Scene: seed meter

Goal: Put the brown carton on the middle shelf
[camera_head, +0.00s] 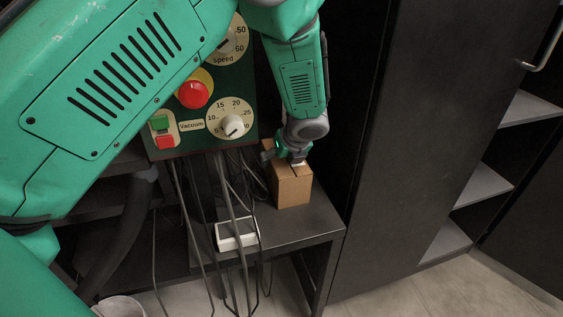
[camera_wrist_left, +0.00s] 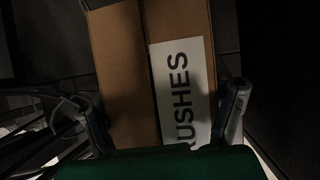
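The brown carton (camera_head: 292,188) stands upright on a dark side table (camera_head: 315,222), below the control panel. In the left wrist view the carton (camera_wrist_left: 122,65) fills the middle and bears a white label reading "RUSHES". My left gripper (camera_head: 286,156) is at the carton's top, pointing down. In the left wrist view its two fingers (camera_wrist_left: 165,108) are spread wide, one on each side of the carton, with a thin gap seeming to show at the right finger. The middle shelf (camera_head: 484,185) is grey and empty, in the dark cabinet at the right. My right gripper is out of view.
A control panel (camera_head: 210,95) with dials and a red button stands left of the carton, with cables hanging below. A white box (camera_head: 236,234) lies on the table. A dark cabinet door (camera_head: 425,130) stands between table and shelves. Upper (camera_head: 530,108) and lower (camera_head: 445,242) shelves look empty.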

